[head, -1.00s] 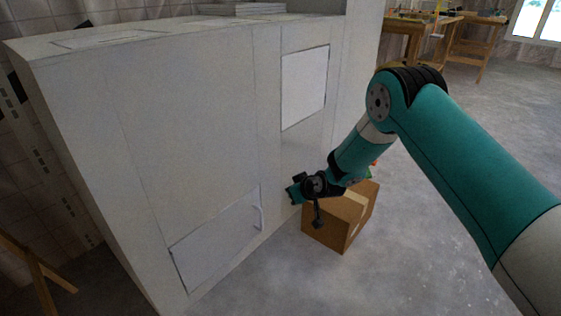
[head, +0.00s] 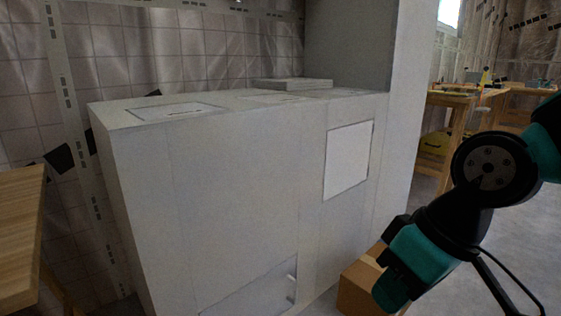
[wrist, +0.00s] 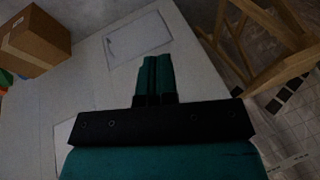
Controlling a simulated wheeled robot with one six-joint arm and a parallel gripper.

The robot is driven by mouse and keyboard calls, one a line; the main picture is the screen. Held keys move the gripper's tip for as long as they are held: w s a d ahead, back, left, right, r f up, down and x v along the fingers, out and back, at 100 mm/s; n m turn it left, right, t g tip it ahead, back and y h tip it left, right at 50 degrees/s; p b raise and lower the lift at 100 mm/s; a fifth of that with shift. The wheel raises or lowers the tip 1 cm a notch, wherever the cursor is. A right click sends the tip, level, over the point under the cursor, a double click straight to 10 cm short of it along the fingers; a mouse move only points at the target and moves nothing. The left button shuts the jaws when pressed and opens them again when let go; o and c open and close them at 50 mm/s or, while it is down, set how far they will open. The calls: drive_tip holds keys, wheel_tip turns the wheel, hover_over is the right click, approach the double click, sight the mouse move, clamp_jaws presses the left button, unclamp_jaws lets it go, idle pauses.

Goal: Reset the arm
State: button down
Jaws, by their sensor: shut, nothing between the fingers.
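My gripper (wrist: 155,80) is shut and empty, its two teal fingers together in the wrist view. In the head view my gripper (head: 392,290) is at the lower right, in front of the white cabinet and the cardboard box, apart from the cabinet's front. The white cabinet (head: 225,185) fills the middle of the head view. A square panel (head: 347,160) sits at its upper right front, and a lower panel (head: 255,298) with a small handle (head: 291,290) is partly cut off by the bottom edge. A panel with a pale outline (wrist: 138,35) also shows in the wrist view.
A cardboard box (head: 357,286) stands on the floor right of the cabinet, partly behind my gripper; it also shows in the wrist view (wrist: 35,38). A wooden table (head: 20,230) is at left. Flat slabs (head: 290,85) lie on the cabinet top. Workbenches (head: 455,105) stand far right.

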drive_tip(key=s+d+g, duration=0.1)
drive_tip(key=s+d, duration=0.1)
drive_tip(key=s, duration=0.4)
wheel_tip(320, 180, up, 39)
drive_tip(key=p, duration=3.8)
drive_tip(key=shift+s+a+h, duration=0.25)
drive_tip(key=shift+h, duration=0.05)
